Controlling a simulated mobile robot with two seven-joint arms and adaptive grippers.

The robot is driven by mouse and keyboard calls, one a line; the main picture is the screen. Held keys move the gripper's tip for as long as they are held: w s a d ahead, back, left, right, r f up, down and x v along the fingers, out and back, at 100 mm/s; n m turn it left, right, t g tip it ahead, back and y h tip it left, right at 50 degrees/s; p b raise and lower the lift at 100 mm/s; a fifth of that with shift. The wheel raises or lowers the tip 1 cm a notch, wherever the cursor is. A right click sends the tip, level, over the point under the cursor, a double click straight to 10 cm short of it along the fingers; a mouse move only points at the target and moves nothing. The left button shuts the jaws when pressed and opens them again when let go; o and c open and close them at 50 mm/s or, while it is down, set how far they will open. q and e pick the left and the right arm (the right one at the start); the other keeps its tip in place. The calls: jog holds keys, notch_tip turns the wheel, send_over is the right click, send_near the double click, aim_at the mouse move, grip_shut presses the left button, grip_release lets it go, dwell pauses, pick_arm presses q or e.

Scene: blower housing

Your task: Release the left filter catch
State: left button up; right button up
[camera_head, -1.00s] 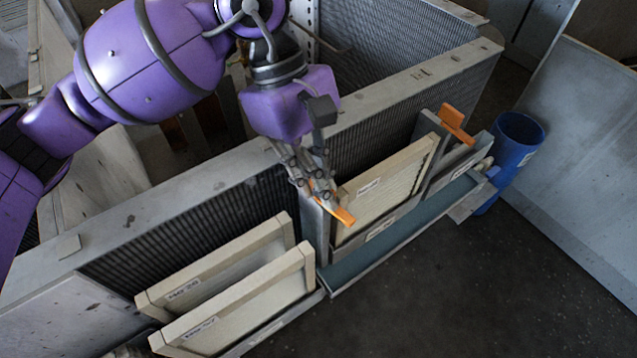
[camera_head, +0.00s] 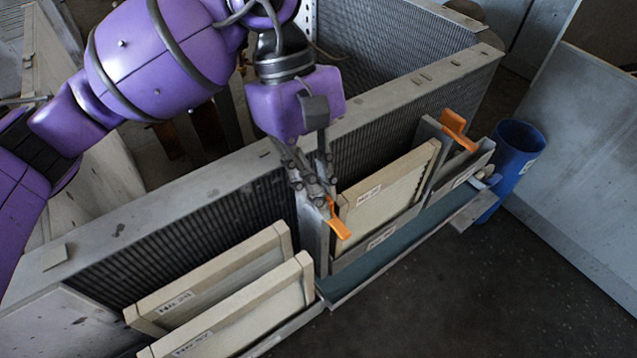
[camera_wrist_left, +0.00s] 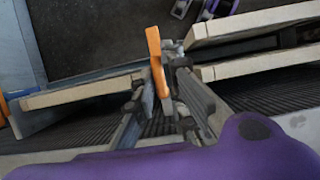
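The left filter catch (camera_head: 339,222) is an orange lever on the grey post between the two filter bays. My left gripper (camera_head: 323,198) is at its upper end, pointing down. In the left wrist view the catch (camera_wrist_left: 155,55) stands between the fingers (camera_wrist_left: 158,95), which look closed on its base; the pads hide its lower end. A cream filter panel (camera_head: 385,195) sits in the bay right of the catch. A second orange catch (camera_head: 457,130) is at that bay's far right end.
Two cream-framed panels (camera_head: 235,310) stand in front of the left bay's dark fins. A blue-grey tray (camera_head: 375,265) runs below the right bay. A blue bin (camera_head: 515,160) stands at the right. The floor in front is clear.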

pick_arm(q)
jog(key=o, duration=0.3)
jog(key=v, duration=1.2)
